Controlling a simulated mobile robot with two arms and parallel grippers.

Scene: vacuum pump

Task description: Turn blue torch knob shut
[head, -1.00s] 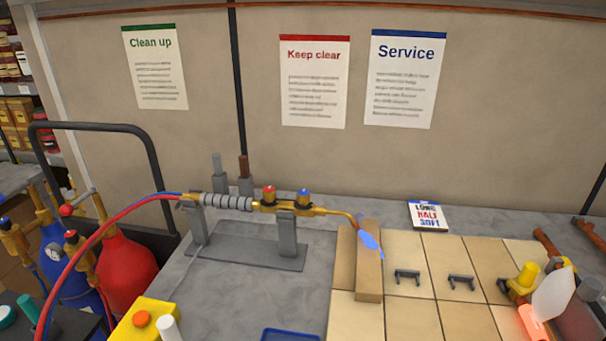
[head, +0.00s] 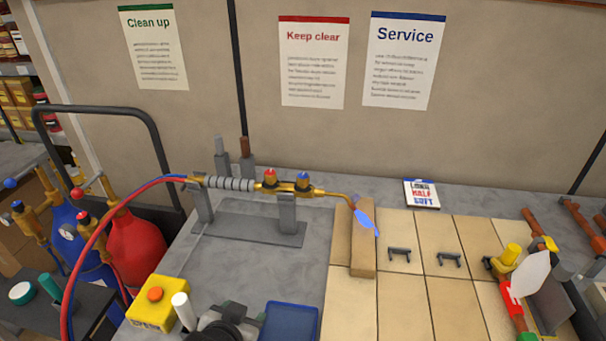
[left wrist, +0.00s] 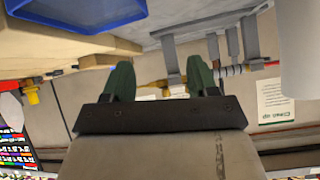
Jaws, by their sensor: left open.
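The torch (head: 315,191) is a brass tube lying across a grey stand on the bench, with a blue flame (head: 364,221) at its bent right tip. Its blue knob (head: 303,179) stands on top, just right of the red knob (head: 270,177). My left gripper (head: 229,307) enters at the bottom of the head view, empty and well in front of the torch. In the left wrist view its two green fingers (left wrist: 160,80) are spread apart, with the brass torch (left wrist: 150,89) partly hidden behind them. I cannot make out the blue knob there. My right gripper is not visible.
A yellow box with an orange button (head: 153,307) and a blue tray (head: 291,323) flank my left gripper. A wooden block (head: 363,253) sits below the flame. Red and blue hoses (head: 110,205) arc left to the cylinders. Grey bench between tray and stand is clear.

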